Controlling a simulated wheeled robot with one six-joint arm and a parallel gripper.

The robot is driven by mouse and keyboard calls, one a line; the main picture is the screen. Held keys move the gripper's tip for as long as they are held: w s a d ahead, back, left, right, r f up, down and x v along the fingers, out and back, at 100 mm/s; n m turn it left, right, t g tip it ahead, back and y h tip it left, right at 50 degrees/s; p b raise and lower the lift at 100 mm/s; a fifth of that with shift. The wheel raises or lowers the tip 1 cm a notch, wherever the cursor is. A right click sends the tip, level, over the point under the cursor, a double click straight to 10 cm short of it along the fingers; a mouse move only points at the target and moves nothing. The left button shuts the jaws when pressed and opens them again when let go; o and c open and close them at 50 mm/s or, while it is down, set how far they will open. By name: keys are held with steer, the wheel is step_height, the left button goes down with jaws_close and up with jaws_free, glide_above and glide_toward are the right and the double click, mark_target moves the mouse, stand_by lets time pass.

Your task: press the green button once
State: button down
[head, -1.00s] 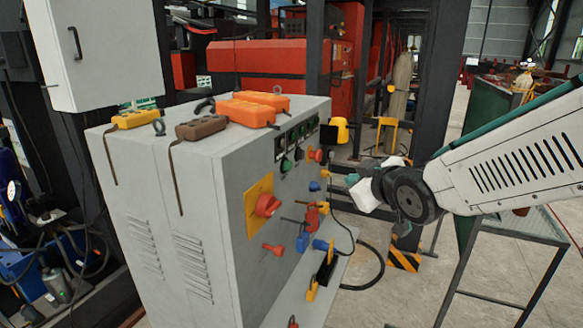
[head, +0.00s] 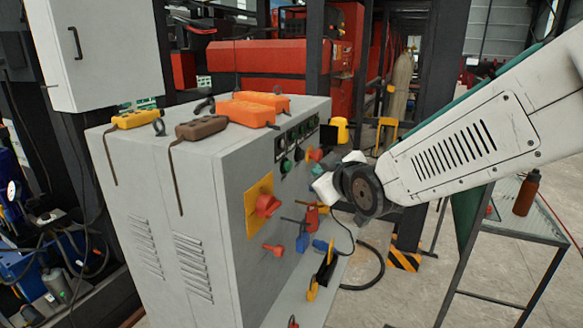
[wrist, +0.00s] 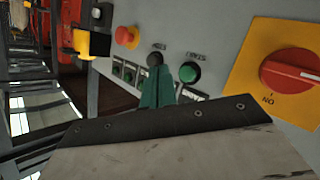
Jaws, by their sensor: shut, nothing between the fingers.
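The round green button (head: 286,165) is on the right-hand face of the grey cabinet in the head view. In the wrist view the green button (wrist: 190,73) has a dark ring and sits just right of my fingertips. My gripper (wrist: 160,76) has its teal fingers together, empty, and overlaps the lower edge of a black knob (wrist: 155,59). In the head view my gripper (head: 325,187) is to the right of the panel, and its fingertips are hard to make out. I cannot tell the gap to the panel.
A red mushroom button (wrist: 127,37) is beyond the black knob. A red rotary switch on a yellow plate (wrist: 276,72) is to the right. A row of small green controls (wrist: 128,77) runs to the left. Orange pendants (head: 246,111) lie on the cabinet top (head: 225,146).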

steer(key=shift+w+a, duration=0.3)
steer(key=shift+a, duration=0.55)
steer(key=shift+w+a, duration=0.3)
steer(key=shift+a, duration=0.55)
steer(key=shift+a, duration=0.1)
stand_by(0.7)
steer(key=shift+w+a, duration=0.2)
steer(key=shift+a, duration=0.1)
steer(key=shift+w+a, duration=0.25)
steer(key=shift+a, duration=0.5)
stand_by(0.9)
steer(key=shift+d, duration=0.15)
steer(key=shift+s+d, duration=0.2)
steer(key=shift+d, duration=0.3)
steer(key=shift+s+d, duration=0.2)
steer(key=shift+d, duration=0.3)
steer(key=shift+d, duration=0.1)
steer(key=d, duration=0.1)
steer(key=s+d, duration=0.1)
steer(key=d, duration=0.2)
steer(key=shift+s+d, duration=0.25)
steer(key=shift+s, duration=0.1)
